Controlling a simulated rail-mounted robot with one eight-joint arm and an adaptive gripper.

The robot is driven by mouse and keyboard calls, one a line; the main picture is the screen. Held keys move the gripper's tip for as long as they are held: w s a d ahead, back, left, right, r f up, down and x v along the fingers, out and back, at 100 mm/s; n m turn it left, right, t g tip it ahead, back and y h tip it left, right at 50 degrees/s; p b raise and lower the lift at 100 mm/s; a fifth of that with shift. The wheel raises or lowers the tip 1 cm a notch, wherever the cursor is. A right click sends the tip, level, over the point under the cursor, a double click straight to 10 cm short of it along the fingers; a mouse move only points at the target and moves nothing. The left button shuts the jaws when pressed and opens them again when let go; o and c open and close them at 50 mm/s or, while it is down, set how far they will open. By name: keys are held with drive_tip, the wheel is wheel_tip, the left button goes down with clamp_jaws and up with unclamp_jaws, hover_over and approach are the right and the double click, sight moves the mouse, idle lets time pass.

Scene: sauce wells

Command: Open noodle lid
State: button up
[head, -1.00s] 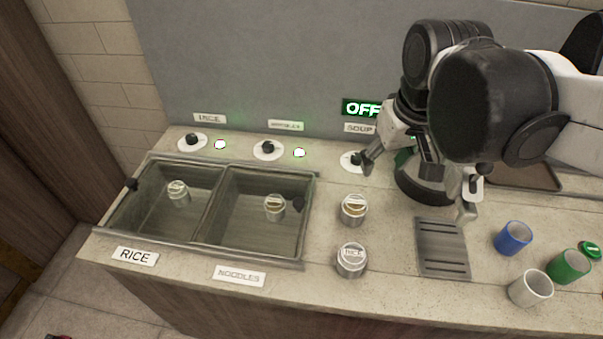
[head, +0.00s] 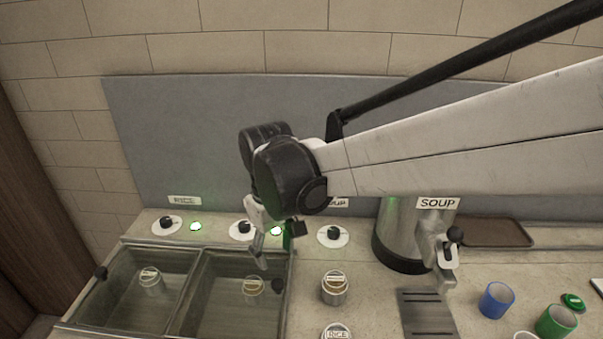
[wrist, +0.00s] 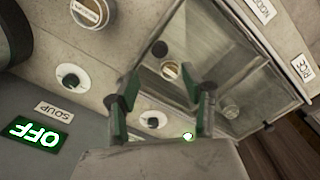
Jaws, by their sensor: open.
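My gripper (head: 272,252) hangs over the back right part of the noodle well. It is open and empty, with green pads on its fingers. In the wrist view my gripper (wrist: 165,90) points toward the well, apart from the knob. A round labelled tin (head: 253,290) shows through the lid.
Dials (head: 240,230) line the back. A lidded tin (head: 335,288) stands right of the noodle well. The soup pot (head: 400,235), a blue cup (head: 496,300) and a green cup (head: 556,322) are farther right.

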sight(278, 283)
wheel_tip(278, 283, down, 10)
drive_tip(key=shift+f+b, duration=0.1)
drive_tip(key=shift+b, duration=0.3)
drive_tip(key=shift+c, duration=0.2)
clamp_jaws()
